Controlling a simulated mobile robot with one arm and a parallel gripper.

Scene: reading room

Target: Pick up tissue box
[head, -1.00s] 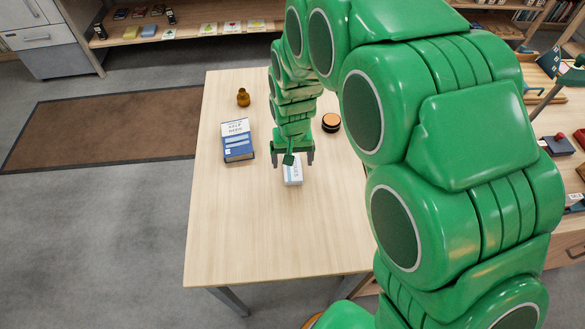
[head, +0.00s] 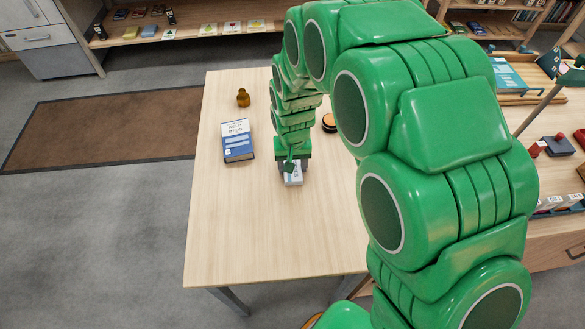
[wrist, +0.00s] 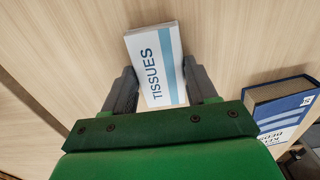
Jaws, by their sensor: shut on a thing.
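The tissue box (head: 293,179) is a small white box with a blue-grey stripe, on the light wooden table (head: 265,235). In the wrist view its top reads "TISSUES" (wrist: 157,62). My gripper (head: 293,167) is above it with its fingers down at the box's two sides. In the wrist view my gripper (wrist: 161,88) has one dark finger against each side of the box, shut on it. I cannot tell whether the box is off the table.
A thick blue and white book (head: 237,141) lies left of the box; it also shows in the wrist view (wrist: 281,108). A brown bottle (head: 243,97) stands further back. A round black and orange container (head: 329,122) is to the right, partly hidden by my arm. The table's front is clear.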

